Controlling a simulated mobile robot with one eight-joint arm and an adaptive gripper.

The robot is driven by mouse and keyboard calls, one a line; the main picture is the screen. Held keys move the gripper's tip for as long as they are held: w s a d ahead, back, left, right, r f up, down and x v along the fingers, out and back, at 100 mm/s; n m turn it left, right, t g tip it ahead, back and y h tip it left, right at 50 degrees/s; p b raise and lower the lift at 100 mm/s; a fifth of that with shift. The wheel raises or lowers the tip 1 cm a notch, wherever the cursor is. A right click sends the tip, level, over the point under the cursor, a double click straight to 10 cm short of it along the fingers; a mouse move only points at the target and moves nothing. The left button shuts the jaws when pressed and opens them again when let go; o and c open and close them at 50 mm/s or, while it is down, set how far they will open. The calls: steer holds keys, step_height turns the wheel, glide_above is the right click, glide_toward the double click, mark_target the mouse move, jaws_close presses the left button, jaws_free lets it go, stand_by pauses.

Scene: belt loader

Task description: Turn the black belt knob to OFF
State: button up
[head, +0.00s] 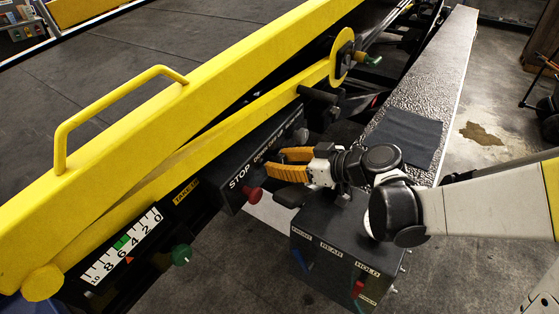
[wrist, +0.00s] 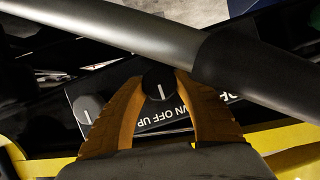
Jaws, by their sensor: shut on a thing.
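The black belt knob (wrist: 158,84) sits between the two orange fingers of my gripper (wrist: 160,88) in the wrist view, and the fingers are shut on it. Its white mark runs down the picture, towards the upside-down lettering (wrist: 165,115), roughly at the word OFF; the exact alignment is hard to judge. In the head view my gripper (head: 281,163) reaches from the right to the dark control panel (head: 236,203), and the knob is not clearly visible there. The panel reads STOP, with DOWN OFF UP lettering partly readable.
A red button (head: 252,193) is near my fingers. A dark bar (wrist: 170,45) crosses above. A switch box (head: 335,245) stands below my gripper, and a yellow rail (head: 215,90) runs behind the panel.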

stand_by(0.4)
steer(key=o, duration=1.2)
steer(key=v, duration=1.2)
steer(key=shift+r, duration=0.1)
